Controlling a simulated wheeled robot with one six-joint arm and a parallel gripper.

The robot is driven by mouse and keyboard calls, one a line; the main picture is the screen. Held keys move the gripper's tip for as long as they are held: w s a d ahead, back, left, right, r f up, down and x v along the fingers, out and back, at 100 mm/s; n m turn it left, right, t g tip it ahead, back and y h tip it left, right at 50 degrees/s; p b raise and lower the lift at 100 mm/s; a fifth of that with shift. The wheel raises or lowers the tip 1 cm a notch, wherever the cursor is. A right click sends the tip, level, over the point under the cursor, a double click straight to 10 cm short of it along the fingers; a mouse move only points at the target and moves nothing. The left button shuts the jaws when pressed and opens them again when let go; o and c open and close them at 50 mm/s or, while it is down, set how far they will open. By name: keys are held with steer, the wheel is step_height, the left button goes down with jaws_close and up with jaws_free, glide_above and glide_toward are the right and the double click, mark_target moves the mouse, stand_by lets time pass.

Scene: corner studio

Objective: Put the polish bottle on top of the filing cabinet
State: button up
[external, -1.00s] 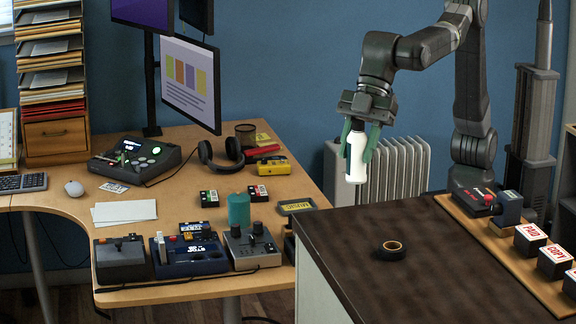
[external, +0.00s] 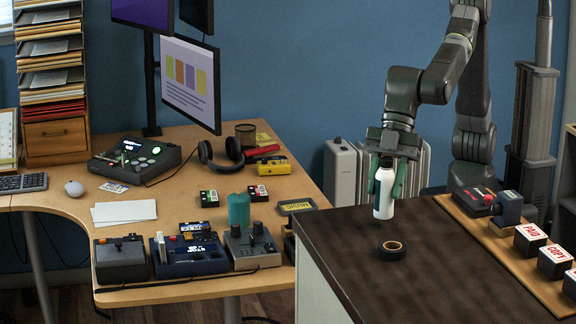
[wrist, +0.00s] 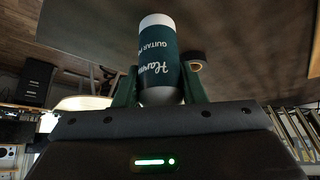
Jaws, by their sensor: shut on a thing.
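The polish bottle (external: 384,196) is white in the external view. In the wrist view the bottle (wrist: 158,52) shows a dark green label with "GUITAR" on it. My gripper (external: 388,178) is shut on the bottle, its green fingers on either side, and holds it upright. The dark-topped cabinet (external: 450,265) with a pale side, which I take as the filing cabinet, fills the front right. The bottle's base shows against the far left part of its top; I cannot tell whether it touches.
A black tape roll (external: 392,250) lies on the dark top, just nearer the camera than the bottle. A wooden board (external: 505,245) with lettered blocks runs along the right edge. A wooden desk (external: 180,215) with several devices stands left. The front of the dark top is clear.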

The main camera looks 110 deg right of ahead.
steer(key=shift+f, duration=0.9)
steer(key=shift+f, duration=0.2)
steer(key=o, duration=1)
steer(key=shift+o, duration=0.2)
steer(key=shift+d+r, duration=0.1)
steer(key=shift+r, duration=0.4)
steer(key=b+v, duration=0.1)
steer(key=v, duration=1)
steer(key=shift+r, duration=0.2)
steer(key=shift+s+d, duration=0.1)
steer(key=shift+d, duration=0.05)
